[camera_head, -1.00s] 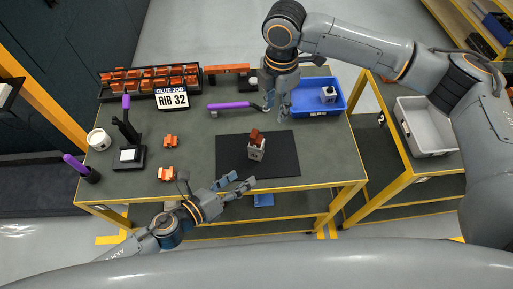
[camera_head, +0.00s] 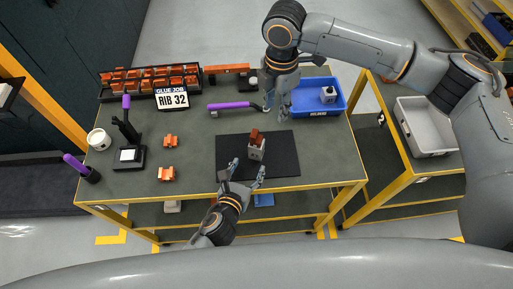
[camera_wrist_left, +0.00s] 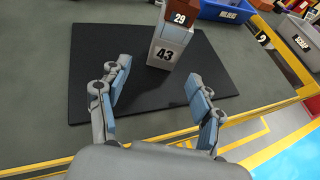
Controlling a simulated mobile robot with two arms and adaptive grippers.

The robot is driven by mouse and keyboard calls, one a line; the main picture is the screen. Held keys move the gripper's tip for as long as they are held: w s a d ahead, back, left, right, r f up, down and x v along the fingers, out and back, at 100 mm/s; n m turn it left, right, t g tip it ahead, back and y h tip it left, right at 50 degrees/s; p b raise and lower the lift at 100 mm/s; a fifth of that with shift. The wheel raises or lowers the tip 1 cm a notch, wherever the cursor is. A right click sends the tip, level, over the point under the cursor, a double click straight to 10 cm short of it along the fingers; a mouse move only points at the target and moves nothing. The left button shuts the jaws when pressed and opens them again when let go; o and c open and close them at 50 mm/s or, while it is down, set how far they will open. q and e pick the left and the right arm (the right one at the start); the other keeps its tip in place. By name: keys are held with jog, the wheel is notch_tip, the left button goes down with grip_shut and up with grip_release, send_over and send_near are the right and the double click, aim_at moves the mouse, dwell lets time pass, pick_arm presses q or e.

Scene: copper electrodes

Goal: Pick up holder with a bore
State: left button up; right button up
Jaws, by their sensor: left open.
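A pale grey block holder (camera_head: 256,153) stands upright on the black mat (camera_head: 285,165), with a red-brown copper piece on top. In the left wrist view the holder (camera_wrist_left: 166,52) carries the label 43, with a part labelled 29 above it. No bore can be made out. My left gripper (camera_head: 246,173) is open and empty at the mat's front edge, its fingers pointing at the holder. In the left wrist view the gripper's fingers (camera_wrist_left: 158,82) are spread, with the holder just beyond them. My right gripper (camera_head: 276,112) hangs near the blue bin; its jaws are unclear.
The blue bin (camera_head: 312,112) at the back right holds another grey block (camera_head: 328,94). A purple-handled tool (camera_head: 230,106) lies left of my right gripper. Two orange pieces (camera_head: 167,174) and a black stand (camera_head: 128,135) are on the left. A grey tray (camera_head: 428,140) is on the side table.

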aim_at(254, 155)
pick_arm(q)
jog(key=x, duration=0.7)
jog(key=shift+w+d+r, duration=0.15)
jog(key=shift+d+r, duration=0.05)
jog(key=shift+d, duration=0.1)
jog(key=shift+a+r, duration=0.1)
jog(key=shift+c, duration=0.2)
jog(key=c, duration=0.4)
grip_shut()
jog(key=shift+r, duration=0.15)
